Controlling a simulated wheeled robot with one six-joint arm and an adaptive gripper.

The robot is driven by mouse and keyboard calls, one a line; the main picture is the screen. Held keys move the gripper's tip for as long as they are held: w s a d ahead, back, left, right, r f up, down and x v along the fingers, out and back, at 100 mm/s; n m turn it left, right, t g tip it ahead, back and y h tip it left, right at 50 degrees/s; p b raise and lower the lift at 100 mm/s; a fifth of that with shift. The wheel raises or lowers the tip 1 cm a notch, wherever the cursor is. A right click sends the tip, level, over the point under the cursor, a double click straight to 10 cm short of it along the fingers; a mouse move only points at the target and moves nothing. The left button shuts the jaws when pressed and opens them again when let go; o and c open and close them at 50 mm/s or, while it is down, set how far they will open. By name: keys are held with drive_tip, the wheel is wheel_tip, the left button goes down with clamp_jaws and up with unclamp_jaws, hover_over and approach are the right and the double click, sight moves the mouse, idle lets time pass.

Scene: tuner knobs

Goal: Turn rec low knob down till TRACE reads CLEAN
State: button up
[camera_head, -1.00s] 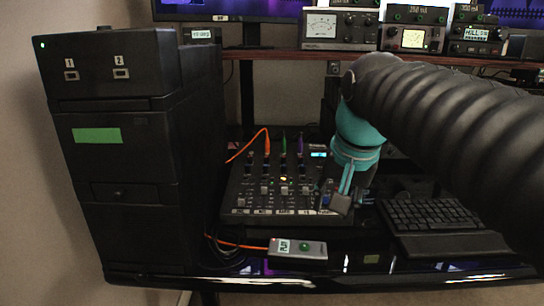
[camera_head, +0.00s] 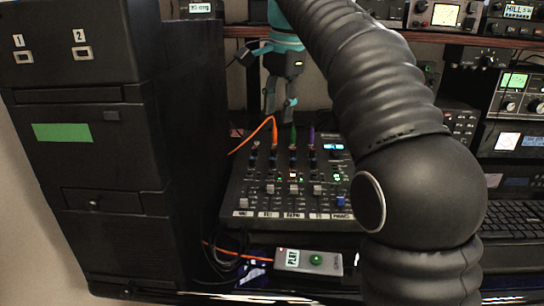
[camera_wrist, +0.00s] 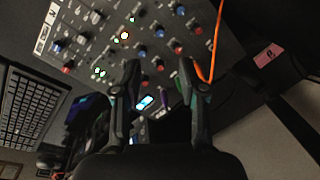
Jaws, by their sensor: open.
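The dark mixer (camera_head: 228,205) sits on the desk with rows of small knobs, faders and a pale label strip along its front. The labels are too small to read surely, so I cannot tell which knob is rec low. My gripper (camera_head: 281,112) is open and empty above the mixer's back edge, fingers pointing down near the cable plugs. In the wrist view, my gripper (camera_wrist: 158,72) has its two fingers apart, with mixer knobs (camera_wrist: 159,66) beyond and between them. No readout marked TRACE is legible. One rack display (camera_head: 518,12) appears to read HILL.
Orange (camera_head: 262,128), green and purple cables rise from the mixer's back. A black tower (camera_head: 60,170) stands close on the left. A PLAY box (camera_head: 308,262) lies in front of the mixer. Rack instruments (camera_head: 515,105) and a keyboard (camera_head: 510,220) are at right.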

sight(273, 159)
drive_tip(key=f+b, duration=0.1)
drive_tip(key=f, duration=0.3)
drive_tip(key=w+f+b, duration=0.1)
drive_tip(key=f, duration=0.3)
drive_tip(key=a+f+b, duration=0.1)
drive_tip(key=f, duration=0.3)
drive_tip(key=shift+w, duration=0.15)
clamp_jaws()
